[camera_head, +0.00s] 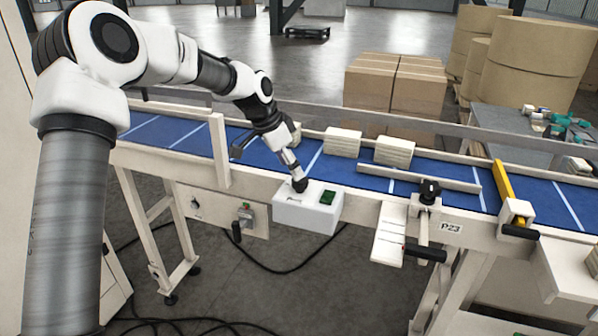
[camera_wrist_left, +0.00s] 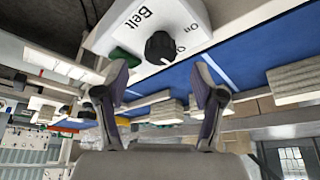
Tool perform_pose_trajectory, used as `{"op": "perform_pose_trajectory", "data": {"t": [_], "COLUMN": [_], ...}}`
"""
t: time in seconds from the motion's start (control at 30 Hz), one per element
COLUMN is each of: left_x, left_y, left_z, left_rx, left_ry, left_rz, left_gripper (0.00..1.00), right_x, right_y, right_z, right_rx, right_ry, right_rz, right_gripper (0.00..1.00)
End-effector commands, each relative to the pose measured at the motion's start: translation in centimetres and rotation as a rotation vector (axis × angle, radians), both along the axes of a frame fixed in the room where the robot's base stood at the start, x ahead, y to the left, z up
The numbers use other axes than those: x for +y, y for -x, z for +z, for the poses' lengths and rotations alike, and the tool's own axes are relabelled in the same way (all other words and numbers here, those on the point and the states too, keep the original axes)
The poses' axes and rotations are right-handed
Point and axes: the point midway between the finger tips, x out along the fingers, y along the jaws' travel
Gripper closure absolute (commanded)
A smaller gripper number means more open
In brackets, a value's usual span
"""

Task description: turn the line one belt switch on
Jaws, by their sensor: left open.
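The belt switch is a black round knob (camera_wrist_left: 160,47) on a white box labelled "Belt", with a second word partly readable as "On" beside the knob. In the head view the white switch box (camera_head: 308,211) is fixed to the front rail of the conveyor, with a green button (camera_head: 328,197) on its top. My left gripper (camera_head: 287,163) is at the box, close to the knob. In the left wrist view its two fingers (camera_wrist_left: 160,85) are spread apart and empty, with the knob beyond them. My right gripper is not in view.
The blue conveyor belt (camera_head: 450,181) carries several pale stacked blocks (camera_head: 394,151). A black-handled clamp (camera_head: 430,190) and a yellow bar (camera_head: 504,180) stand to the right. Another small control panel (camera_head: 222,208) is on the left. Cartons (camera_head: 395,83) stand behind.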

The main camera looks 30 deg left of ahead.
Motion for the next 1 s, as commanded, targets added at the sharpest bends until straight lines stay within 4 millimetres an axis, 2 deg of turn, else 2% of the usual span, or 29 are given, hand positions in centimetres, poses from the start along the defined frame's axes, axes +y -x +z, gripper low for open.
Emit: {"op": "perform_pose_trajectory", "data": {"t": [0.1,0.2,0.47,0.53,0.63,0.67,1.0], "left_x": [-0.5,-0.7,-0.8,-0.8,-0.8,-0.8,-0.9], "left_y": [-0.7,-1.1,-1.3,-1.3,-1.3,-1.3,-1.2], "left_z": [-2.1,-3.2,-3.6,-3.6,-3.6,-3.6,-3.7], "left_rx": [0.005,0.004,0.000,0.001,0.002,0.002,0.005], "left_ry": [-0.001,-0.001,-0.001,-0.001,-0.001,-0.001,0.000], "left_rz": [0.000,0.000,0.000,0.000,0.000,0.000,0.017], "left_gripper": [0.32,0.32,0.32,0.49,0.85,0.91,0.91], "right_x": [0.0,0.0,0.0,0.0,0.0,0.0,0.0], "right_y": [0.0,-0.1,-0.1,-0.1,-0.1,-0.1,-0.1], "right_z": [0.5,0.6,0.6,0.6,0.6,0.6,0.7], "right_rx": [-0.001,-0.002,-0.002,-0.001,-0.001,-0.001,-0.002], "right_ry": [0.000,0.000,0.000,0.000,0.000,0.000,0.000], "right_rz": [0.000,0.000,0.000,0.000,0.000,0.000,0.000], "right_gripper": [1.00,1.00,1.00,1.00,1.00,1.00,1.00]}}
